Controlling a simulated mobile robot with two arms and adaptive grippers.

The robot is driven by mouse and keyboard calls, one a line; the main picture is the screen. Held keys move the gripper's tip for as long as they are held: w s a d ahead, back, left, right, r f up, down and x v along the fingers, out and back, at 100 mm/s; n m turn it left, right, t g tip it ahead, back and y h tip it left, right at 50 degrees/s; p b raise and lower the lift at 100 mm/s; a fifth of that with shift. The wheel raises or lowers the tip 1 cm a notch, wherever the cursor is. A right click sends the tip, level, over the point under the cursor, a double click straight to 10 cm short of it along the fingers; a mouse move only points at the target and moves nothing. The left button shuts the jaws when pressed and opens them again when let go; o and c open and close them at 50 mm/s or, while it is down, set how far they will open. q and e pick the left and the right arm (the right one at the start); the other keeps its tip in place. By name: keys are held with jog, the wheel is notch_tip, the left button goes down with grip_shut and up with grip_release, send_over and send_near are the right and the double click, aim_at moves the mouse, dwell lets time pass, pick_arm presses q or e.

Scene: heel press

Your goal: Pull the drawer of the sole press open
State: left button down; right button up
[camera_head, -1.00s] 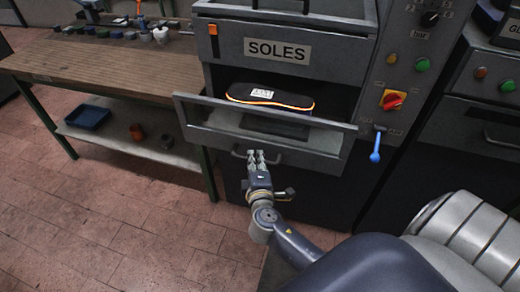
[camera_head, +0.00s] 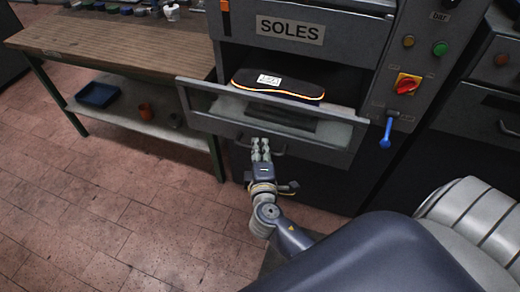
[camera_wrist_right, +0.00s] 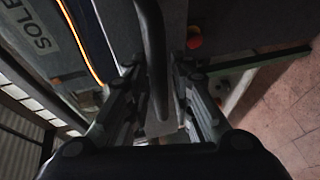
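The sole press (camera_head: 340,55), a grey machine labelled SOLES, stands in the middle of the head view. Its drawer (camera_head: 341,158) juts out a little from the body. A dark shoe sole (camera_head: 277,84) with an orange edge and a white label lies above it, behind the front frame. My right gripper (camera_head: 261,141) is at the drawer handle (camera_head: 280,150). In the right wrist view, the handle bar (camera_wrist_right: 152,40) runs between the two fingers (camera_wrist_right: 160,95), which are close on both sides of it. My left gripper is not in view.
A blue lever (camera_head: 387,133) hangs at the press's right. The tiled floor (camera_head: 100,210) at the front left is clear.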

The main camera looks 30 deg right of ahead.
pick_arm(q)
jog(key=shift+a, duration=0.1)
pick_arm(e)
jog(key=v, duration=1.2)
jog(key=s+a+f+g+y, duration=0.1)
jog(key=s+f+g+y, duration=0.3)
jog(key=f, duration=1.2)
jog(key=s+a+f+g+y, duration=0.1)
jog(key=s+a+f+g, duration=0.3)
jog(key=f, duration=1.2)
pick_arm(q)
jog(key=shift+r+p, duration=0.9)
pick_arm(e)
jog(key=s+d+f+m+g+y, duration=0.1)
jog(key=s+d+f+m+g, duration=0.1)
jog(key=s+f, duration=0.6)
jog(key=s+d+f+m+g+y, duration=0.1)
jog(key=s+d+f+m+g, duration=0.2)
jog(key=s, duration=1.2)
notch_tip(320, 180, down, 6)
jog(key=d+m, duration=0.2)
jog(key=m, duration=0.2)
jog(key=shift+s+d+r, duration=0.2)
